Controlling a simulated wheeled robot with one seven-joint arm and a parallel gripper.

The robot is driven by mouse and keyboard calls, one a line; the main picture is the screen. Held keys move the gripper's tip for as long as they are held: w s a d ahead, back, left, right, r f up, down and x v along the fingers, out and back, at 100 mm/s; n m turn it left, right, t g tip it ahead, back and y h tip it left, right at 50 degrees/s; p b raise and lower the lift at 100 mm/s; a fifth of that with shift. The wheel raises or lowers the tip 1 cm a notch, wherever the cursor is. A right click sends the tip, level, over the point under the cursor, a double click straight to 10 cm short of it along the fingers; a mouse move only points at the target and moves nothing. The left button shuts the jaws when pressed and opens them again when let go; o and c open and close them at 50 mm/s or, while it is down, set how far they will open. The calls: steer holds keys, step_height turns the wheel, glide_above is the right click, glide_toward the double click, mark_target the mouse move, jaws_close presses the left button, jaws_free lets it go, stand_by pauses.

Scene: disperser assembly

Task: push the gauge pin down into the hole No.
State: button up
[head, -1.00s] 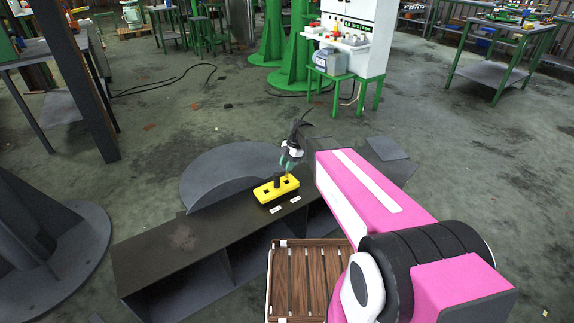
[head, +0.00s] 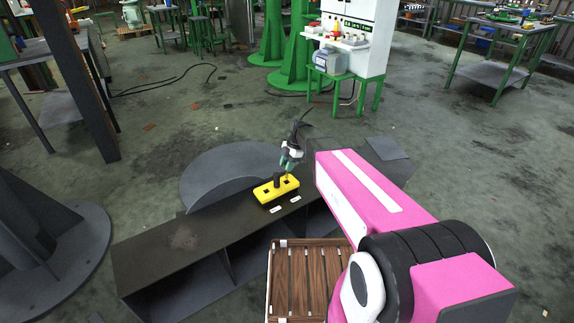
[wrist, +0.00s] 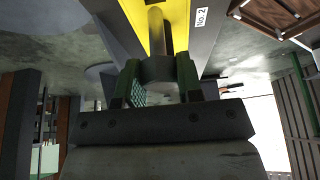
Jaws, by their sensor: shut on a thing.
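The yellow block (head: 275,191) lies on the dark bench, with dark square holes in its top and a dark post (head: 277,181) standing near its middle. My gripper (head: 284,165) is just above the block, behind and right of the post. In the wrist view, my gripper (wrist: 158,76) is shut on the gauge pin (wrist: 158,69), a dark round piece between its green fingers. A narrower brownish cylinder (wrist: 155,30) shows beyond it against the yellow block (wrist: 138,12). I cannot tell whether the two are joined. The pin's lower end and its hole are hidden.
A white label (wrist: 202,17) reading No.2 is beside the block. The dark bench (head: 150,250) has clear room to the left. A wooden slatted crate (head: 305,280) stands in front, and a round grey plate (head: 225,172) is behind.

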mark_target(287, 176)
steer(key=shift+f, duration=3.55)
steer(key=o, duration=1.2)
steer(key=shift+c, duration=0.2)
steer(key=v, duration=1)
steer(key=shift+r, duration=0.35)
steer(key=shift+d, duration=0.2)
steer(key=s+d+r+m+t+h, duration=0.1)
steer(key=s+d+m+h, duration=0.1)
steer(key=s+d+m, duration=0.5)
steer(key=s+d+m+t+h, duration=0.1)
steer(key=s+d+m, duration=0.7)
steer(key=s+m, duration=0.6)
steer(key=m, duration=0.3)
steer(key=shift+d+r+m+t+h, duration=0.2)
steer(key=shift+r+m+t+h, duration=0.1)
steer(key=shift+r+m+h, duration=0.1)
